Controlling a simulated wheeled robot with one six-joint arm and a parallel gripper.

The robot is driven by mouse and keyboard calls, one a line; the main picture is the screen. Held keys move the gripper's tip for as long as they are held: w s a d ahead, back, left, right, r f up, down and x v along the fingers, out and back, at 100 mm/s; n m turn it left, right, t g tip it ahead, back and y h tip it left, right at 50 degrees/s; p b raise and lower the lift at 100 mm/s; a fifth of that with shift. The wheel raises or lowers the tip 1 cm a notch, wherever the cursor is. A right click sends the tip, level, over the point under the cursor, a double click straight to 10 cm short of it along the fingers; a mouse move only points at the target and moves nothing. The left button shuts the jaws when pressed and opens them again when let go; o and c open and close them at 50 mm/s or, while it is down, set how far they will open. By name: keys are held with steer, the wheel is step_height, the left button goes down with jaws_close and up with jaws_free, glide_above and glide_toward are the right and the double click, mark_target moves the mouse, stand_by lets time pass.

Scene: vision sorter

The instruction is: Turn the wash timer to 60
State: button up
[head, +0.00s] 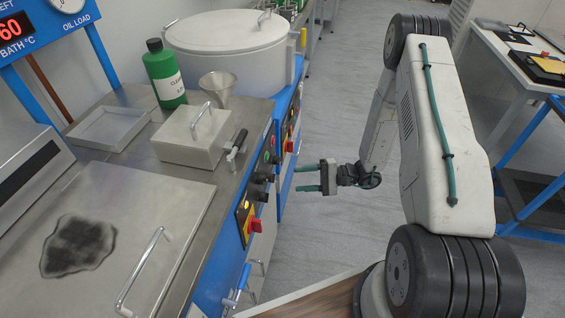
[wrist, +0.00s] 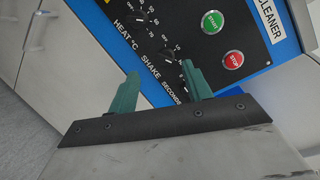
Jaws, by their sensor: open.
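My gripper (head: 306,178) is open and empty, its two teal fingers pointing left at the bench's front panel with a gap of air. In the wrist view the gripper (wrist: 160,78) shows its fingers spread before a black control panel (wrist: 193,35). The panel carries the words HEAT °C, SHAKE and SECONDS. The heat knob (wrist: 142,15) and the shake knob (wrist: 168,54) show there. The right finger covers much of the area by SECONDS, so the wash timer and its setting cannot be read. No dial labelled wash timer is legible in the head view.
A green START button (wrist: 212,22) and a red STOP button (wrist: 233,60) sit beside the knobs. In the head view a red switch (head: 254,225) and a bench handle (head: 240,285) stick out below. The grey floor (head: 335,110) beyond the arm is clear.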

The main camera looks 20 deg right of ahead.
step_height(320, 180, down, 2)
steer(key=w+d+t, duration=0.1)
steer(key=w+t, duration=0.1)
steer(key=n+t+h, duration=0.1)
steer(key=n+t, duration=0.1)
steer(key=t, duration=0.1)
glide_toward(277, 161)
steer(key=w, duration=0.2)
steer(key=x, duration=0.7)
steer(key=shift+s+a+f, duration=0.25)
steer(key=shift+a+f, duration=0.05)
steer(key=shift+f, duration=0.1)
steer(key=c, duration=1)
